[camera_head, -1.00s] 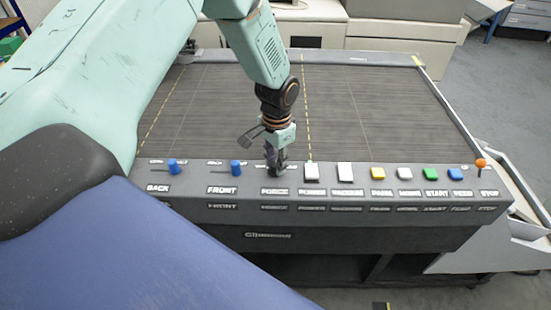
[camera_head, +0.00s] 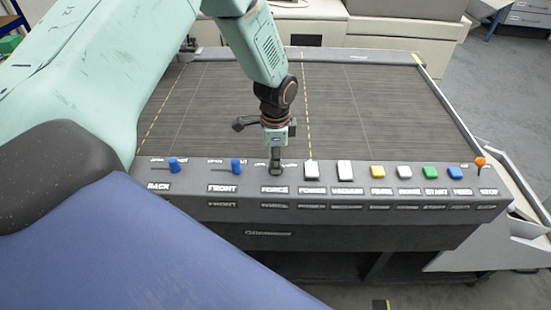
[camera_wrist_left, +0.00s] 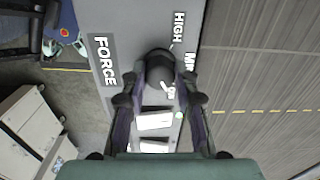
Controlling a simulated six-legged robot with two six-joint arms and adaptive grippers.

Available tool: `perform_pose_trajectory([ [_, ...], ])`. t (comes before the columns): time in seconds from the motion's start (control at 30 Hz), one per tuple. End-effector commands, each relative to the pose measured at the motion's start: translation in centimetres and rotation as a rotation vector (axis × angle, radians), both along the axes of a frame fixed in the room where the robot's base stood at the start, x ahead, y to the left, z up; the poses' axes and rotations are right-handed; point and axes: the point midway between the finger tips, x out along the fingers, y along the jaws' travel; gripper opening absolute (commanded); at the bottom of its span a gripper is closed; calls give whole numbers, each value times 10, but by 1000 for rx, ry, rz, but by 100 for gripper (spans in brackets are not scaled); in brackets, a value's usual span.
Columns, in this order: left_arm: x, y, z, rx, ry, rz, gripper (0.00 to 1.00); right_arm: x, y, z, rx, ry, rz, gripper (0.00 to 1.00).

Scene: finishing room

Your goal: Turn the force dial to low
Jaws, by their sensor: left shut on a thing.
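The force dial is a dark round knob on the grey control panel (camera_head: 350,181), above the FORCE label (camera_head: 274,189). My left gripper (camera_head: 276,165) points down onto it and mostly hides it in the head view. In the left wrist view the dial (camera_wrist_left: 159,62) sits between the two fingers of my left gripper (camera_wrist_left: 160,80), which is shut on it. The HIGH mark (camera_wrist_left: 179,27) and part of a middle mark (camera_wrist_left: 190,66) show beside the dial. A white mark at the dial's lower edge is partly covered, so I cannot read the setting surely. My right gripper is not in view.
Blue levers BACK (camera_head: 173,165) and FRONT (camera_head: 236,166) stand left of the dial. A white button (camera_head: 311,171) is close on its right, with more coloured buttons and an orange-topped STOP knob (camera_head: 480,163) beyond. The dark ribbed bed (camera_head: 380,110) behind is clear.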

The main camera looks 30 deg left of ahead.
Motion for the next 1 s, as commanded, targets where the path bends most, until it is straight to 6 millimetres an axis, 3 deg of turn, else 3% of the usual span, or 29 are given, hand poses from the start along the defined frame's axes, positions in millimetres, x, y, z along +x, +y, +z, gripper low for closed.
perform_pose_trajectory([
  [0.47,2,1,2,1,-4,-17,0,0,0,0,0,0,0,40],
  [0.5,2,1,2,1,-4,-17,30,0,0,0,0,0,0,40],
  [0.77,1,0,1,1,-2,-16,52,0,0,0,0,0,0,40],
  [1.0,0,0,0,0,0,-15,52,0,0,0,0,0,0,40],
])
